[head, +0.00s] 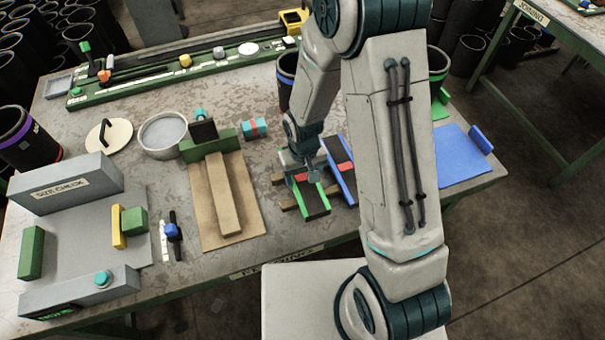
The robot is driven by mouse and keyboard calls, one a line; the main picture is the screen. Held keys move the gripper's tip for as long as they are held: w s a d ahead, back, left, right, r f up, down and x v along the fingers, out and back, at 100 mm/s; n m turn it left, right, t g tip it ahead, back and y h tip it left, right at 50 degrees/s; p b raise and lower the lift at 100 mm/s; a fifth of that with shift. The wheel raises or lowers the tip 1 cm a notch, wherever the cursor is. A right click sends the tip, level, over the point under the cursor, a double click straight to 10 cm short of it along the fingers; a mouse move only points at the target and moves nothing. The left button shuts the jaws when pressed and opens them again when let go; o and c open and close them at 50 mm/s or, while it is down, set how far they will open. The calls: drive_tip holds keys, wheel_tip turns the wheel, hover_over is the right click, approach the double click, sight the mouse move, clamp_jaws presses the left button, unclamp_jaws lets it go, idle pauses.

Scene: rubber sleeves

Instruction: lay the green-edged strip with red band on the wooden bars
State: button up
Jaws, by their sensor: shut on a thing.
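The green-edged strip (316,200) is dark with green edges and a red band, which shows beside my fingers. My gripper (301,178) is shut on it near the band and hides part of its middle. The strip lies across the wooden bars (289,206), whose ends stick out on its left side. I cannot tell whether it touches the bars or hangs just above them. A blue-edged strip (347,185) with a red band lies to its right, also across the bars.
A brown board (198,205) with a wooden block lies to the left. A round metal pan (163,150) stands behind it. A blue mat (455,165) lies at the right, partly behind my arm. A grey fixture (75,220) fills the left front. A long green rail (150,78) runs along the back.

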drive_tip(key=shift+f+b, duration=0.3)
drive_tip(key=shift+f, duration=0.15)
drive_tip(key=o, duration=1.1)
drive_tip(key=shift+r, duration=0.1)
drive_tip(key=shift+o, duration=0.2)
